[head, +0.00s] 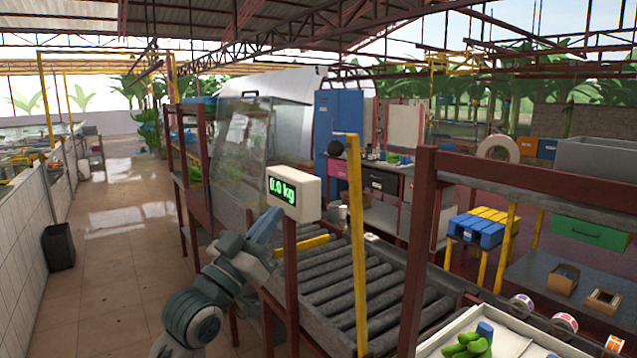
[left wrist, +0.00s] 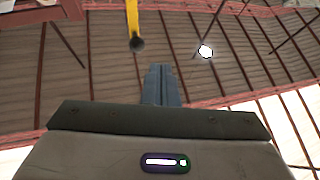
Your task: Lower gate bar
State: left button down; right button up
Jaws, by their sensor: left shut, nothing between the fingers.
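A tall yellow bar (head: 357,245) stands upright at the near side of the roller conveyor (head: 335,275). It looks like the gate bar in a raised position. A shorter yellow bar (head: 305,243) lies low across the rollers, partly hidden behind the scale post. My left gripper (head: 268,222) is left of the post, pointing up, below and left of the scale display, with its fingers shut and empty. In the left wrist view, the shut blue fingers (left wrist: 160,85) point toward the roof. A yellow bar end (left wrist: 134,22) shows above and left of them, apart from them. My right gripper is out of view.
The scale display (head: 294,192) on its red post (head: 290,270) is close to my left gripper. A red frame (head: 418,250) and a white tray (head: 500,330) with green bananas stand at the right.

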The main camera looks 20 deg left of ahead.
pick_arm(q)
jog(key=s+d+r+m+h, duration=0.2)
jog(key=s+r, duration=0.2)
jog(key=w+f+p+x, duration=0.1)
jog(key=p+x, duration=0.4)
jog(key=x, duration=0.7)
jog(key=shift+w+d, duration=0.25)
jog(key=shift+f, duration=0.1)
